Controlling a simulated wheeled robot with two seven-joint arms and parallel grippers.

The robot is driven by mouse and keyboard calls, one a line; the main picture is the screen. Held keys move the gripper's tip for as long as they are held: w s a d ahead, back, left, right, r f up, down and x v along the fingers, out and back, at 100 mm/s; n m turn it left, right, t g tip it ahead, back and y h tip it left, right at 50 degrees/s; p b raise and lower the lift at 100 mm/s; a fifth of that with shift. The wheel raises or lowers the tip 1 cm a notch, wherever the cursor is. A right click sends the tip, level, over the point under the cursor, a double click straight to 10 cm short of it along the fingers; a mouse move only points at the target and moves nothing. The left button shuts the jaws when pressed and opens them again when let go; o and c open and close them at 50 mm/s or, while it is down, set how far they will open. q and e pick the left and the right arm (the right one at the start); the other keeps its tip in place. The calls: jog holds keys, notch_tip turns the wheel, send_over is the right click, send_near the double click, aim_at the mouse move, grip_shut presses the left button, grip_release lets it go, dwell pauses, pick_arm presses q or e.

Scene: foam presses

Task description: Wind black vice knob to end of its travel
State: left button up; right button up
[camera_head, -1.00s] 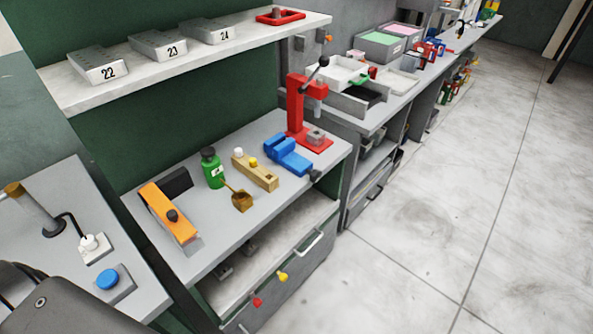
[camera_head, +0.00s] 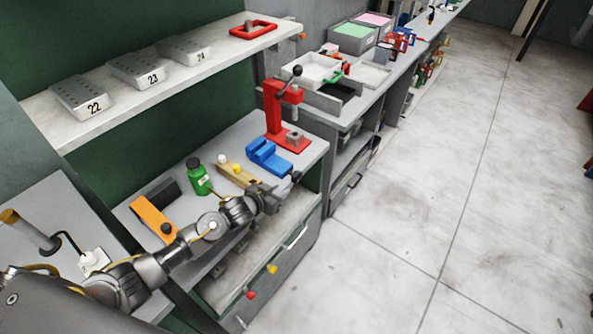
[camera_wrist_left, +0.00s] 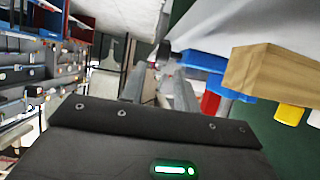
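The blue vice (camera_head: 268,157) stands on the grey bench, between the red press and the wooden block. Its black knob (camera_head: 296,176) sticks out at the front right end, near the bench edge. My left gripper (camera_head: 284,190) is just in front of the knob, low beside the bench edge. In the left wrist view its two fingers (camera_wrist_left: 160,88) are apart with nothing between them. The black knob (camera_wrist_left: 164,48) shows beyond the fingertips there, with the blue vice (camera_wrist_left: 201,62) to its right. I cannot see my right gripper.
A red press (camera_head: 278,118) stands behind the vice. An orange block (camera_head: 153,218) is farther left. The floor at right is clear.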

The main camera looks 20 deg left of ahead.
aim_at(296, 173)
pick_arm(q)
jog(key=shift+t+h, duration=0.3)
jog(key=b+x, duration=0.3)
jog(key=r+b+x, duration=0.1)
jog(key=b+x, duration=0.2)
jog(key=x, duration=0.1)
jog(key=w+a+b+x, duration=0.1)
jog(key=b+x, duration=0.2)
jog(key=shift+w+d+r+b, duration=0.15)
jog(key=shift+w+r+b, duration=0.1)
jog(key=shift+r+b, duration=0.05)
jog(key=shift+w+d+f+b, duration=0.1)
jog(key=shift+w+d+b, duration=0.15)
jog(key=shift+w+b, duration=0.3)
jog(key=shift+c, duration=0.4)
